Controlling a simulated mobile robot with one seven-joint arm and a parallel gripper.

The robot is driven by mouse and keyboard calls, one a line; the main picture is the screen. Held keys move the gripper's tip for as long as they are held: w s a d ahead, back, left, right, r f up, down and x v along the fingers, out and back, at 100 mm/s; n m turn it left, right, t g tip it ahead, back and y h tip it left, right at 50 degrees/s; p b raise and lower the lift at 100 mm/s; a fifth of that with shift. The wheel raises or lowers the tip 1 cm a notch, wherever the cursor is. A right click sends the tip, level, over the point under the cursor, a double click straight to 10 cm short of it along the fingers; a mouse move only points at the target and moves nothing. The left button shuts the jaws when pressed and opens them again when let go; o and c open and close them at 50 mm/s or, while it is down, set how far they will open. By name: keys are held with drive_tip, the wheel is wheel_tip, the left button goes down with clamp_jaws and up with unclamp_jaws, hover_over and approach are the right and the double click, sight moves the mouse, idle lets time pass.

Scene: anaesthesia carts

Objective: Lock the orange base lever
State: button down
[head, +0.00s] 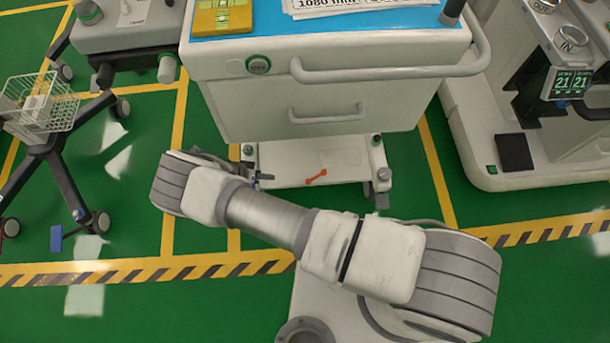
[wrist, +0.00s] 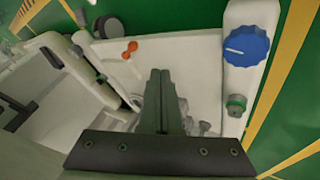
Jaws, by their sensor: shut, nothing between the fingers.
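The orange lever (head: 317,177) is small and sits on the white base plate (head: 290,160) of the middle cart, low under its drawers. In the wrist view the lever (wrist: 130,50) shows above and left of my fingertips, apart from them. My gripper (wrist: 160,72) is shut with nothing between its dark fingers, which point toward the base plate. In the head view my gripper is mostly hidden beyond my arm, near the left side of the cart base.
A blue knob (wrist: 247,46) stands right of my fingers. Drawer handles (head: 328,115) stick out above the base. A black caster (wrist: 108,27) lies near the lever. A wire-basket stand (head: 38,105) is at left, a monitor cart (head: 530,150) at right.

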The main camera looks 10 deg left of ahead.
sight(316, 177)
drive_tip(key=shift+w+d+f, duration=0.1)
drive_tip(key=shift+w+d, duration=0.05)
drive_tip(key=shift+d, duration=0.05)
idle(0.3)
drive_tip(key=b+x, duration=0.3)
drive_tip(key=x, duration=0.7)
drive_tip(key=shift+a+f+b, duration=0.1)
drive_tip(key=shift+f+b, duration=0.05)
drive_tip(key=shift+b, duration=0.2)
drive_tip(key=d, duration=0.3)
drive_tip(key=shift+d, duration=0.55)
